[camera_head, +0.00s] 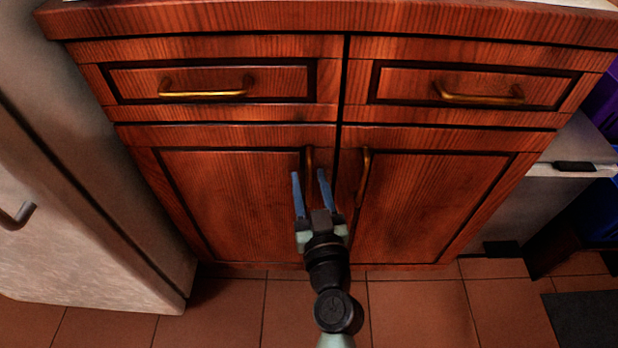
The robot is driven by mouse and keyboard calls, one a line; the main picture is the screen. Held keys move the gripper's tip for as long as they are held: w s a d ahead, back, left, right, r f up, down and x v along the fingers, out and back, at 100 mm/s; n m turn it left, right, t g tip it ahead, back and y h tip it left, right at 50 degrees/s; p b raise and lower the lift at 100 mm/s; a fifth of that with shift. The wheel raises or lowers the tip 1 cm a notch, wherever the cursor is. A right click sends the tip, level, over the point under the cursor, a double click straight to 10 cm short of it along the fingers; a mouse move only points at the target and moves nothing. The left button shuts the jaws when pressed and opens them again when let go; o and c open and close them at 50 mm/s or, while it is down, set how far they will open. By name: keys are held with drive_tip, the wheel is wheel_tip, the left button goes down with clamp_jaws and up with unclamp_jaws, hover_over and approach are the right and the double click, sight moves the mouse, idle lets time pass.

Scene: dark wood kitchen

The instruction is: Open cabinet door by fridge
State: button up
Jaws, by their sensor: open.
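The left cabinet door (225,200), next to the fridge, is shut in the head view. Its vertical brass handle (309,165) is at its upper right edge. The fridge (85,220) stands at the left. My gripper (309,173) is open, its two blue fingers pointing up toward the left door's handle. In the picture the fingertips lie on either side of the handle's lower part. Whether they touch it or stay in front of it I cannot tell. The lower end of the handle is partly hidden by the gripper.
The right cabinet door (435,205) is shut, its handle (364,172) close to my gripper's right. Two shut drawers with brass handles (205,94) (480,98) are above. The tiled floor (415,305) is clear in front. A dark mat (590,320) lies at the lower right.

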drive_tip(key=shift+w+a, duration=0.1)
drive_tip(key=shift+w, duration=0.2)
clamp_jaws()
idle(1.3)
